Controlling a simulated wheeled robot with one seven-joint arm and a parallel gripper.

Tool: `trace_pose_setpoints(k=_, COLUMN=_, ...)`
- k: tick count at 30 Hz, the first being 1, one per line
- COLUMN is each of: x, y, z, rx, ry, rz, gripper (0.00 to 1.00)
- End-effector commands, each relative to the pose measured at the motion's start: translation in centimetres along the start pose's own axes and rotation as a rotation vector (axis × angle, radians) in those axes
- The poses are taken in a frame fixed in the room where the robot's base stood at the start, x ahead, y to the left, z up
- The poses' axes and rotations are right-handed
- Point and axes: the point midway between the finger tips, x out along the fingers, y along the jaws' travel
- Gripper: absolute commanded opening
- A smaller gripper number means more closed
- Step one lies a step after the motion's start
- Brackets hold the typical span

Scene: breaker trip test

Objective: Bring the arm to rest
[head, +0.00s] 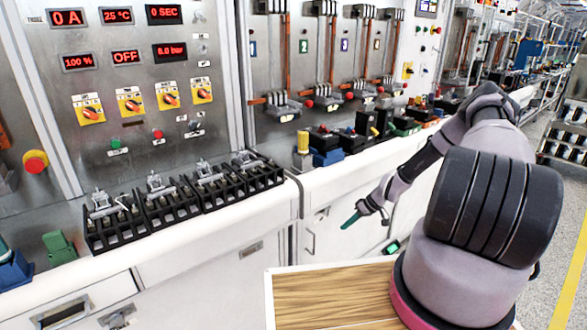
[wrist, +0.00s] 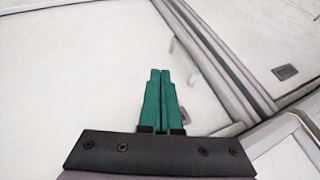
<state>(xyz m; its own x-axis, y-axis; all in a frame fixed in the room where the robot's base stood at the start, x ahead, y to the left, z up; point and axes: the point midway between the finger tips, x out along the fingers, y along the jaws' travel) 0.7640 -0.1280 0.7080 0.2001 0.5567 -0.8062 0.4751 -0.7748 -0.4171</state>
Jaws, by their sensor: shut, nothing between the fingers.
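My gripper (head: 351,220) hangs low in front of the white cabinet, right of the picture's middle in the head view. Its green fingers also show in the wrist view (wrist: 161,75), side by side and shut with nothing between them. My arm is bent and reaches down from the right of the head view. The fingers appear apart from the cabinet front (head: 325,225), though the exact gap is hard to judge.
A row of black breaker units (head: 185,198) stands on the white counter at left. A panel with red displays (head: 125,57) and yellow switches rises behind. A wooden-topped surface (head: 330,295) lies below my gripper. Open floor (head: 560,200) shows at right.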

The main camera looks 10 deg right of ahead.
Motion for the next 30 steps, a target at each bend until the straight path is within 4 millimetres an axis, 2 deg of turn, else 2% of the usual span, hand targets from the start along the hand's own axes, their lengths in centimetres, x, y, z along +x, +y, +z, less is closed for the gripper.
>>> trace_pose_setpoints(k=5, x=-5.0, y=-1.1, z=-3.1, rx=-0.013, ry=-0.054, rz=0.046, gripper=0.00)
trace_pose_setpoints(k=9, x=-10.1, y=-3.0, z=-5.8, rx=-0.001, ry=-0.104, rz=0.098, gripper=0.00)
trace_pose_setpoints(k=17, x=-18.3, y=-7.2, z=-9.8, rx=0.038, ry=-0.154, rz=0.203, gripper=0.00)
trace_pose_setpoints(k=23, x=-25.4, y=-12.3, z=-12.5, rx=0.089, ry=-0.159, rz=0.304, gripper=0.00)
trace_pose_setpoints(k=30, x=-33.9, y=-20.1, z=-14.3, rx=0.181, ry=-0.109, rz=0.423, gripper=0.00)
